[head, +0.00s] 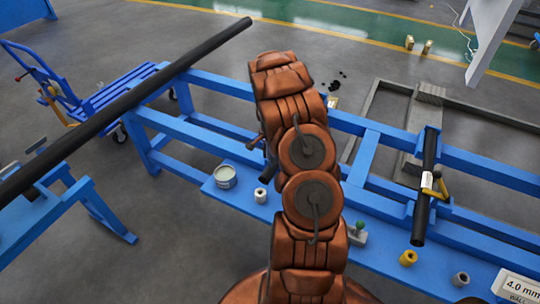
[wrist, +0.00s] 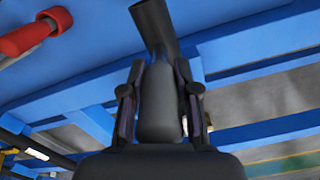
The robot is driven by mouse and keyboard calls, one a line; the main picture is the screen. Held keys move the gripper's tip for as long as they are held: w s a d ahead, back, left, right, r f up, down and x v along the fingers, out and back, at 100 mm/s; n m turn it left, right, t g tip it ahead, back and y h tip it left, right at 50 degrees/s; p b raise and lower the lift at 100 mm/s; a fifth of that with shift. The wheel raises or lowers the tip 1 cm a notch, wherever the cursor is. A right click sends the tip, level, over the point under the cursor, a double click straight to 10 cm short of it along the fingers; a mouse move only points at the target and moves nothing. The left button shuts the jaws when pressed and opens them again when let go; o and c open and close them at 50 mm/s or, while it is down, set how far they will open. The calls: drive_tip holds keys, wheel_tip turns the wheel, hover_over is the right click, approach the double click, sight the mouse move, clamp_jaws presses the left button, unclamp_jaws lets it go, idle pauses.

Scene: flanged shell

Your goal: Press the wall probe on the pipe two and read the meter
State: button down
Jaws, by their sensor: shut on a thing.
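My gripper (wrist: 160,100) is shut on a dark grey handle-like thing (wrist: 160,115), which I take to be the wall probe. A black cylinder (wrist: 155,22) shows just beyond it; I cannot tell whether it is part of the probe. In the head view my own arm hides the gripper. A long black pipe (head: 130,98) lies across the blue supports at the left. A short black pipe (head: 424,200) with a white label lies across the blue frame at the right. No readable number marks pipe two.
A blue shelf (head: 240,190) holds an open tin (head: 225,176), a white roll (head: 260,195), a green-topped item (head: 357,233), a yellow ring (head: 408,258) and a grey ring (head: 461,279). A yellow clamp (head: 440,187) sits by the short pipe. A red-ended handle (wrist: 40,32) shows in the wrist view.

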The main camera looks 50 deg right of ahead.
idle(0.5)
drive_tip(key=shift+r+b, duration=0.6)
drive_tip(key=shift+r, duration=2.85)
